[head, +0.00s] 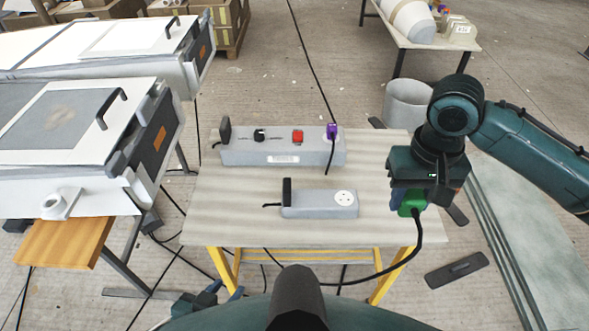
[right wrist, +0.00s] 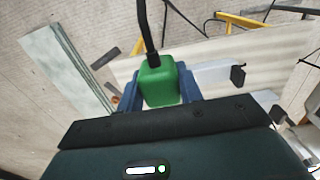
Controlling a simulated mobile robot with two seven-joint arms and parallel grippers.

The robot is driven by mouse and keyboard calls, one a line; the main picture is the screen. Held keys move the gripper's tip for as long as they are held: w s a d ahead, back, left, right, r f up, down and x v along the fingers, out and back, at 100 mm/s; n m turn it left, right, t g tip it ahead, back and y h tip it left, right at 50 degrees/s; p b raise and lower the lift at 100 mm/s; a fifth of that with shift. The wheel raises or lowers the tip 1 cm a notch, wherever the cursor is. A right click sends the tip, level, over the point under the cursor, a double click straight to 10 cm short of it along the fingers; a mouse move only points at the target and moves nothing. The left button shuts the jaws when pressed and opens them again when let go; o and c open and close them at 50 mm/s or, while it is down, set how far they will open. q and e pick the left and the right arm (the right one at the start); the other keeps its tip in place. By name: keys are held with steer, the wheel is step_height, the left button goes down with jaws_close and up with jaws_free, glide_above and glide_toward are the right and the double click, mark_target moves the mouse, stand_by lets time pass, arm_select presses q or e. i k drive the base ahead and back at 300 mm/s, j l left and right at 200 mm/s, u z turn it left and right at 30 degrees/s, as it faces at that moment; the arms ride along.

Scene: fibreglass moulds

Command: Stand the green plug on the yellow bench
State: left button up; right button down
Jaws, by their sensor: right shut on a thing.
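The green plug (head: 411,203) with its black cable is held in my right gripper (head: 408,208), over the right end of the yellow bench (head: 230,218). The bench has a pale wood top and yellow legs. In the right wrist view the plug (right wrist: 160,84) sits between the two blue fingers, its cable leading away from it. I cannot tell how high it is above the bench top. My left gripper (head: 225,291) is low at the left, in front of the bench, empty, its blue fingertips apart.
A small grey box (head: 310,211) with a round white socket and a long grey box (head: 265,155) with a red switch and a purple plug (head: 332,132) stand on the bench. The front left of its top is bare. White moulds (head: 60,185) stand at the left.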

mark_target(219, 208)
steer(key=u, duration=0.35)
steer(key=j+u, duration=0.15)
steer(key=u, duration=0.55)
steer(key=i+j, duration=0.55)
steer(key=j, duration=0.1)
